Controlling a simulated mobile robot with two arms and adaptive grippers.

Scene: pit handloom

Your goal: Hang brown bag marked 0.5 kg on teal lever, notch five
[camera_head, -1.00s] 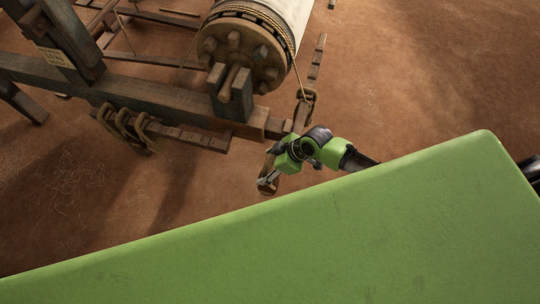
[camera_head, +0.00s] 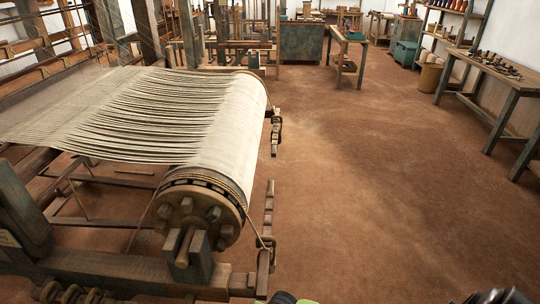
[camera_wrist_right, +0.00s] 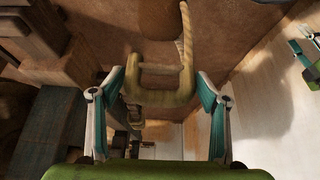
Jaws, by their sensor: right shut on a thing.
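My right gripper (camera_wrist_right: 162,84) shows in the right wrist view, with its teal-padded fingers either side of a tan, frame-like hanger (camera_wrist_right: 160,98). It is shut on this hanger, and a pale strip runs up from it. I cannot tell whether the hanger belongs to a bag; no 0.5 kg mark is readable. In the head view a notched lever (camera_head: 268,205) with a hook or loop near its lower end stands beside the roller. Its teal colour does not show. Part of another gripper (camera_wrist_right: 305,62), probably my left, shows at the wrist view's right edge; its jaw state is unclear.
The loom's cloth roller (camera_head: 225,135) and its dark wooden frame (camera_head: 110,268) fill the left. A second notched piece (camera_head: 275,133) hangs farther back. Open brown floor (camera_head: 380,190) lies to the right, with a workbench (camera_head: 495,72) along the far right.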

